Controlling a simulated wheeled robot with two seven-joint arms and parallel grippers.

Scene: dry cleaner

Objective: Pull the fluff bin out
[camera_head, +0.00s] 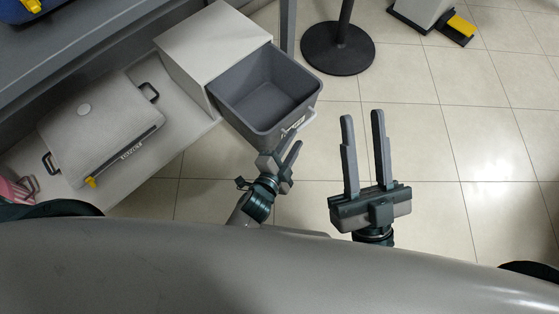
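The fluff bin (242,115) is a dark grey open-topped tub, empty as far as I can see. It stands out from the open front of a white cabinet (205,40). My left gripper (283,147) is just in front of the bin's near corner, below that label. Its two fingers look apart with nothing between them; whether they touch the bin is unclear. My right gripper (362,128) is open and empty, over the floor right of the bin.
A light grey case (100,120) lies on a low shelf left of the bin. A dark post (338,48) with a round base stands behind and right. A yellow-pedalled unit (425,12) is at the top right. Tiled floor at the right is clear.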

